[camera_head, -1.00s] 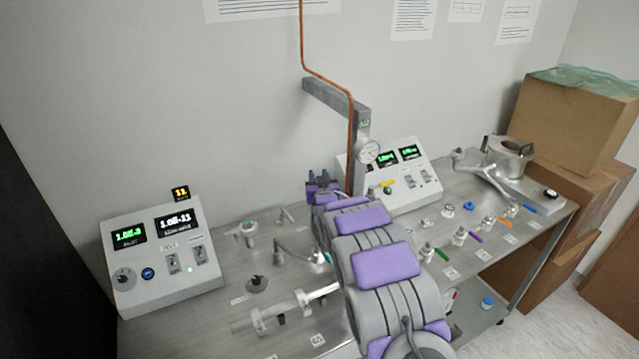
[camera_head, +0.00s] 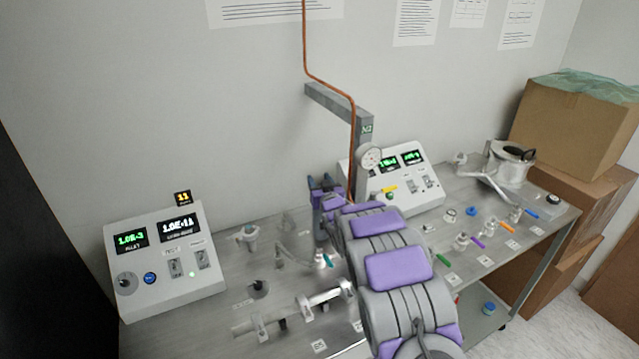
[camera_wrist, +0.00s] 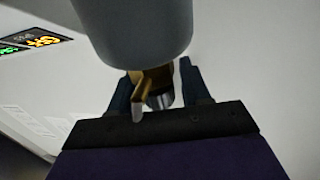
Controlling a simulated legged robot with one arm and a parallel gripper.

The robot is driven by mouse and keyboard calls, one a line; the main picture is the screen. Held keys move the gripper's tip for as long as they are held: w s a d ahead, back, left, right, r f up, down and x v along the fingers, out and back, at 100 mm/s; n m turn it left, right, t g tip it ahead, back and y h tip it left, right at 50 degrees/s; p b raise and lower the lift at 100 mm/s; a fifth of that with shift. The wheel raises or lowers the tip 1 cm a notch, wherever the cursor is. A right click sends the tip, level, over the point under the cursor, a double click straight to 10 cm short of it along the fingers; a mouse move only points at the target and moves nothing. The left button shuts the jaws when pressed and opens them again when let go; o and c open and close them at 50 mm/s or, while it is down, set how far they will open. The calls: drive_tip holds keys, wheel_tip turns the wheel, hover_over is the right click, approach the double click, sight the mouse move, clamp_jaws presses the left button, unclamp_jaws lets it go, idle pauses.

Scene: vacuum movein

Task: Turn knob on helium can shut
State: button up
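In the wrist view a grey cylinder (camera_wrist: 137,25) fills the top middle, very close to the camera; I cannot tell whether it is the helium can. Below it, a brass-coloured flat piece (camera_wrist: 152,85) and a small silver part sit between the two dark blue fingers of my gripper (camera_wrist: 160,97). The fingers stand apart, with a light gap beside the right finger. In the head view my gripper (camera_head: 323,190) is at the back of the bench, near the copper pipe (camera_head: 351,140); my purple and grey arm hides much of that spot. No helium can is clearly identifiable there.
A control box (camera_head: 168,258) stands at the left and another (camera_head: 413,185) behind my arm. A grey post (camera_head: 362,165) with a gauge (camera_head: 369,157) rises beside my gripper. Small valves (camera_head: 462,241) cover the bench's right. Cardboard boxes (camera_head: 575,125) stand at the far right.

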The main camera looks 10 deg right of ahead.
drive_tip(key=shift+o, duration=0.6)
drive_tip(key=shift+s, duration=0.2)
drive_tip(key=s+d+p, duration=0.2)
drive_tip(key=s, duration=1.4)
drive_tip(key=shift+s, duration=0.4)
